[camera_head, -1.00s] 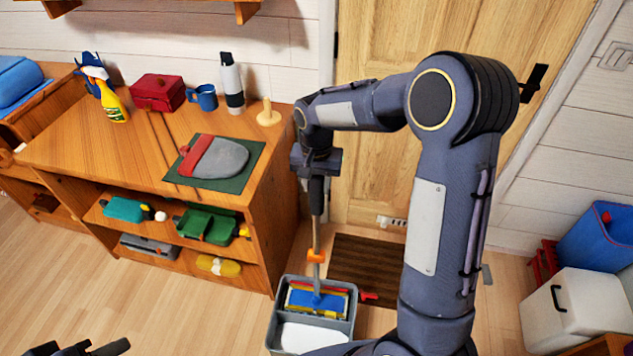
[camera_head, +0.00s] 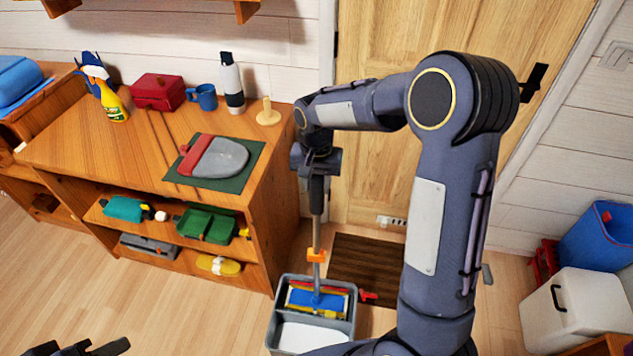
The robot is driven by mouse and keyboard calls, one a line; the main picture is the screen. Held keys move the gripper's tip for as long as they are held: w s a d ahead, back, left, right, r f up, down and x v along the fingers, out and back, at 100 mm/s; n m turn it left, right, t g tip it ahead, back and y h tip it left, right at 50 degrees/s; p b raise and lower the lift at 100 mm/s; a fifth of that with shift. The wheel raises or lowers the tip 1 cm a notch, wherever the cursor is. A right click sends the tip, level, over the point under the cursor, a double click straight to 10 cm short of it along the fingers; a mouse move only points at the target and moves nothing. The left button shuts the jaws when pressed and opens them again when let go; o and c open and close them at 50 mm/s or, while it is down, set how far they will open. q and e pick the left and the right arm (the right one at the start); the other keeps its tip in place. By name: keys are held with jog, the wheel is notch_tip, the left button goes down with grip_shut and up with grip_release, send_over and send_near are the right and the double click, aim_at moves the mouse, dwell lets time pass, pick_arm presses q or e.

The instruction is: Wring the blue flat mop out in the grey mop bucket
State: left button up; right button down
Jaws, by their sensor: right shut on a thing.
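The grey mop bucket (camera_head: 274,328) stands on the floor at the bottom middle, with a white area in its front part. The blue flat mop (camera_head: 317,300) is upright, its blue head down at the rear part of the bucket, among yellow and red parts. An orange piece sits on its pole. My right gripper (camera_head: 316,183) is shut on the top of the mop's handle. My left gripper (camera_head: 92,349) shows only in part at the bottom left edge; its jaws are not clear.
A wooden sideboard (camera_head: 120,165) stands left of the bucket, carrying a spray bottle (camera_head: 115,105), red box, blue mug and dustpan. A dark doormat (camera_head: 375,268) lies behind the bucket before the door. A white cooler (camera_head: 577,311) and blue bin (camera_head: 597,238) stand at the right.

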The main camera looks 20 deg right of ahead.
aim_at(317, 192)
jog(key=shift+f+b, duration=1.2)
jog(key=shift+f, duration=0.4)
dwell(1.6)
jog(key=c, duration=0.9)
grip_release()
jog(key=shift+r, duration=0.1)
notch_tip(317, 192, up, 6)
jog(key=shift+r, duration=0.15)
jog(key=shift+s+r, duration=0.1)
jog(key=shift+r, duration=0.7)
jog(key=s+a+r+n+t+y, duration=0.1)
jog(key=s+t, duration=0.1)
jog(key=s, duration=0.6)
jog(key=s+a+n+t+y, duration=0.1)
jog(key=s+n, duration=0.1)
jog(key=s, duration=0.6)
jog(key=s+a+r+n+t+y, duration=0.1)
jog(key=s+n+t, duration=0.1)
jog(key=s, duration=0.7)
jog(key=shift+r+t+y, duration=0.3)
jog(key=shift+r+y, duration=0.05)
jog(key=shift+y, duration=0.05)
